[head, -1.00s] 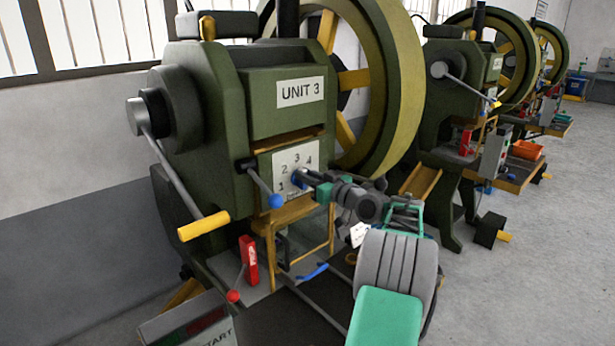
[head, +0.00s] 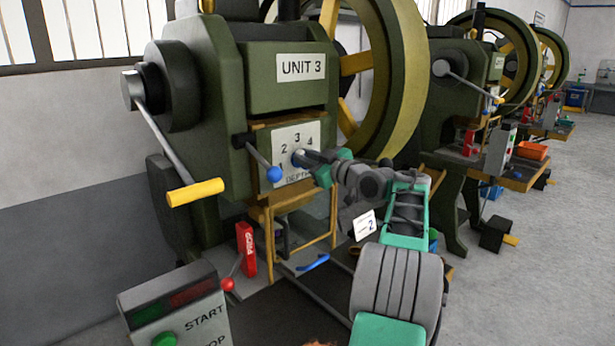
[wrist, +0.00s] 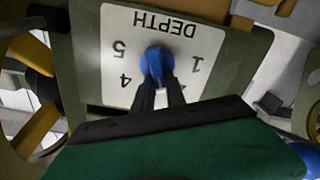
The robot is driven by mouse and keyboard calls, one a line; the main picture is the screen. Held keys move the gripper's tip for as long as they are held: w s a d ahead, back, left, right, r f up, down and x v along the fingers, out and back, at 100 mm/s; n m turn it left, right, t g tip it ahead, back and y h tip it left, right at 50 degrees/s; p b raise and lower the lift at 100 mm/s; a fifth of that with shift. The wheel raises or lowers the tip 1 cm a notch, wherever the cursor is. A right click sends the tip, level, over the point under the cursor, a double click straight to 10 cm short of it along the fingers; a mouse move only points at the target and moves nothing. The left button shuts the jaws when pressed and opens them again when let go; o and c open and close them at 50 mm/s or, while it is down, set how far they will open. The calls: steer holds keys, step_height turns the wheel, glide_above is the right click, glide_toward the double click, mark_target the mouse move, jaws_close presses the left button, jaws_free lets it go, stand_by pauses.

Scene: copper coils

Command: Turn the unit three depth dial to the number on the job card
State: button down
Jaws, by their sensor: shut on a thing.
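The unit three depth dial is a blue knob (wrist: 157,62) in the middle of a white plate (head: 286,165) marked DEPTH. The plate shows upside down in the wrist view, with 5, 4 and 1 visible; my gripper hides the other numbers there. My gripper (wrist: 158,82) is shut on the dial, with a dark finger at either side of the knob. It also shows at the plate in the head view (head: 301,157). The dial's pointer is hard to make out. The white job card (head: 364,225) reads 2.
A blue-ball lever (head: 272,172) sticks out just left of the dial. A yellow-handled lever (head: 195,193), a red block (head: 246,250) and a START box (head: 175,305) are lower left. A yellow frame guard (head: 305,238) stands below the plate.

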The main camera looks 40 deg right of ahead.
steer(key=n+b, duration=0.1)
steer(key=b, duration=0.1)
steer(key=n+b, duration=0.3)
steer(key=b, duration=0.1)
steer(key=shift+a+f+n, duration=0.3)
steer(key=shift+f+n, duration=0.05)
steer(key=shift+n, duration=0.05)
steer(key=shift+r, duration=0.1)
steer(key=c, duration=1.4)
jaws_free()
steer(key=shift+o, duration=0.2)
steer(key=s, duration=0.7)
steer(key=shift+s+b, duration=0.35)
steer(key=shift+s, duration=0.05)
steer(key=shift+d, duration=0.15)
